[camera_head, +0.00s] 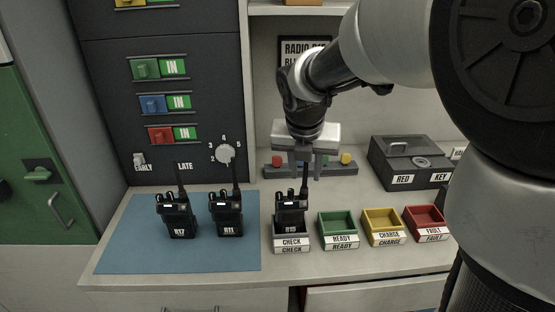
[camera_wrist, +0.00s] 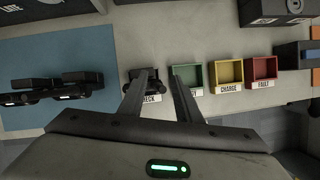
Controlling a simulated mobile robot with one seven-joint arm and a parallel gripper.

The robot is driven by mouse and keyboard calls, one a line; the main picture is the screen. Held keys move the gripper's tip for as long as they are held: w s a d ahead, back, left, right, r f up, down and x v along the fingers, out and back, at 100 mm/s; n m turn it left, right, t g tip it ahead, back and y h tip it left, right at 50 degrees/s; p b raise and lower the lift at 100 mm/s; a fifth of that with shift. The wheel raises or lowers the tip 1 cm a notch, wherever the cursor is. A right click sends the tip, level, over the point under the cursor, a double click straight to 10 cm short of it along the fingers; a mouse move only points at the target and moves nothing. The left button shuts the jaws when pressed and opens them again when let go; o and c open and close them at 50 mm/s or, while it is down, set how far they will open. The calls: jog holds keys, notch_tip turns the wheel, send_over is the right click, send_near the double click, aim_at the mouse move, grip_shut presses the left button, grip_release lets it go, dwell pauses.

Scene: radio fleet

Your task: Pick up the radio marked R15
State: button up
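The black radio marked R15 (camera_head: 290,214) stands upright in the grey CHECK tray (camera_head: 291,244), its antenna pointing up. My gripper (camera_head: 305,172) is above it, fingers pointing down and spread apart with nothing held. In the head view the antenna top is close to the right finger; I cannot tell if they touch. In the wrist view my gripper (camera_wrist: 161,74) is open, and its left finger covers part of the dark R15 radio (camera_wrist: 156,83).
Radios R17 (camera_head: 178,217) and R11 (camera_head: 227,212) stand on a blue mat (camera_head: 125,245) at left. Green READY (camera_head: 338,217), yellow CHARGE (camera_head: 380,216) and red FAULT (camera_head: 425,214) trays sit to the right. A dark key box (camera_head: 410,160) and a button bar (camera_head: 352,171) stand behind.

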jog(key=shift+c, duration=0.3)
grip_shut()
dwell(1.1)
